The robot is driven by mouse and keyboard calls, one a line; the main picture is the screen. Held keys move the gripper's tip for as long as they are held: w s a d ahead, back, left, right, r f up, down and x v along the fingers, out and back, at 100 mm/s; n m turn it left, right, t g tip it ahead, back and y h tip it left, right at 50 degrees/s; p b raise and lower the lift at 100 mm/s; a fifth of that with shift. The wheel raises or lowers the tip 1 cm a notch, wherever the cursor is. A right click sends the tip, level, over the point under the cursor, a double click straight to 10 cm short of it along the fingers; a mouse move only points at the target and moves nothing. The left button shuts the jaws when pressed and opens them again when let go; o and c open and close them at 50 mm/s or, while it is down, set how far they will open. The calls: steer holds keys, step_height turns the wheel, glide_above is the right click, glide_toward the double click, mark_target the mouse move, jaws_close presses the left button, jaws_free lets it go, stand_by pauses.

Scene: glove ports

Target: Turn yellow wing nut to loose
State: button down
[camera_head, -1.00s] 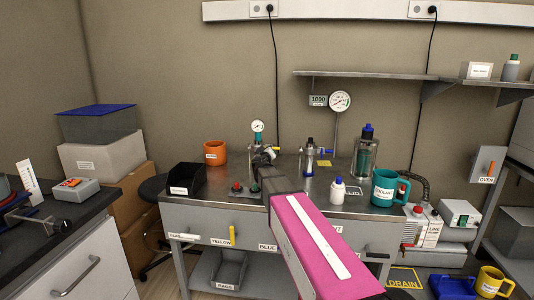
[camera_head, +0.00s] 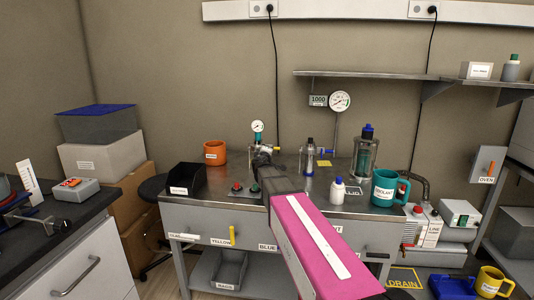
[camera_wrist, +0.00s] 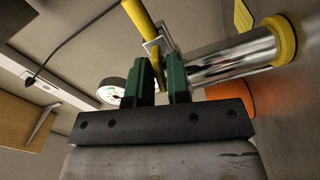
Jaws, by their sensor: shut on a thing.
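In the wrist view, my gripper (camera_wrist: 162,72) has its two green fingers closed on a flat yellow piece, which looks like the yellow wing nut (camera_wrist: 157,66). A silver frame surrounds part of it, and the fingers hide its lower part. A yellow rod (camera_wrist: 138,14) rises above it. A chrome cylinder with a yellow end ring (camera_wrist: 280,40) lies close to the right finger. In the head view, my gripper (camera_head: 260,146) is at the fixture below the small gauge (camera_head: 257,126). My wrist hides most of that fixture, and the nut cannot be made out there.
On the bench stand a black bin (camera_head: 187,181), an orange cup (camera_head: 214,153), a white bottle (camera_head: 338,193) and a teal mug (camera_head: 384,190). A second fixture (camera_head: 309,156) stands to the right. A large gauge (camera_head: 340,101) is behind. A button box (camera_head: 244,190) sits in front.

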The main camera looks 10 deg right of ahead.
steer(key=shift+n, duration=0.6)
steer(key=c, duration=1.3)
jaws_free()
steer(key=shift+c, duration=0.2)
steer(key=v, duration=1)
steer(key=shift+s, duration=0.4)
steer(key=shift+a, duration=0.1)
